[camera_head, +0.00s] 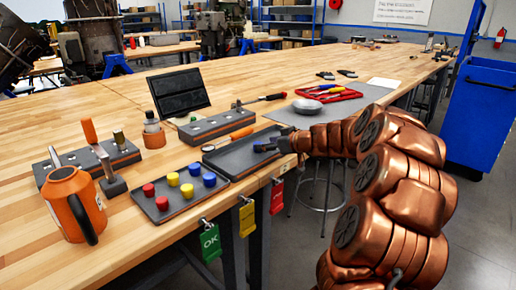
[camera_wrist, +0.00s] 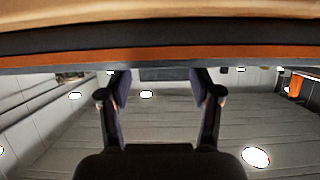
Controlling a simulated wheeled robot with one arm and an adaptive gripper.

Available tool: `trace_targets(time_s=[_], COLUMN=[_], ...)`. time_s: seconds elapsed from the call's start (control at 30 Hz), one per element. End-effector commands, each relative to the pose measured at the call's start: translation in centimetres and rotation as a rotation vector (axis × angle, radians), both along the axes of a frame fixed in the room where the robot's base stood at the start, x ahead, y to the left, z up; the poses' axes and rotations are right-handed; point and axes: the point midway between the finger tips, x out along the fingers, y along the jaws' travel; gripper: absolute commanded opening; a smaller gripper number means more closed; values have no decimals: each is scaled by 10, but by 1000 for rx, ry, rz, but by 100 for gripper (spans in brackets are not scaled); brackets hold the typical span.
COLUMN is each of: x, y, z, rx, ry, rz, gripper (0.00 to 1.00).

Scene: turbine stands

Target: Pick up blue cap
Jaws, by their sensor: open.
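Two blue caps, a rear one (camera_head: 195,168) and a front one (camera_head: 209,180), stand at the right end of a dark cap tray (camera_head: 178,209) in the head view. Yellow caps (camera_head: 187,191) and red caps (camera_head: 162,203) stand to their left in the same tray. My gripper (camera_head: 260,147) is to the right of the blue caps, at the second dark tray (camera_head: 236,168). In the wrist view my gripper (camera_wrist: 160,95) has its two fingers spread with nothing between them. No cap shows in the wrist view.
An orange mug (camera_head: 73,205) stands left of the cap tray. Grey blocks with tools (camera_head: 217,124) lie behind the trays. An orange-handled screwdriver (camera_head: 241,132) lies close behind the second tray. Green, yellow and red tags (camera_head: 247,219) hang at the table's front edge.

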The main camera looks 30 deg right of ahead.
Motion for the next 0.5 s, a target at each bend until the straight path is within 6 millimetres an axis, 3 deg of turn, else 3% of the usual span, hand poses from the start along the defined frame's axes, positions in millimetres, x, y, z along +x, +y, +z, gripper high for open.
trace_targets(time_s=[0.3,0.5], x=[34,43], y=[9,11], z=[-14,-18], rx=[2,1], ry=[3,1], rz=[2,1], gripper=[64,64])
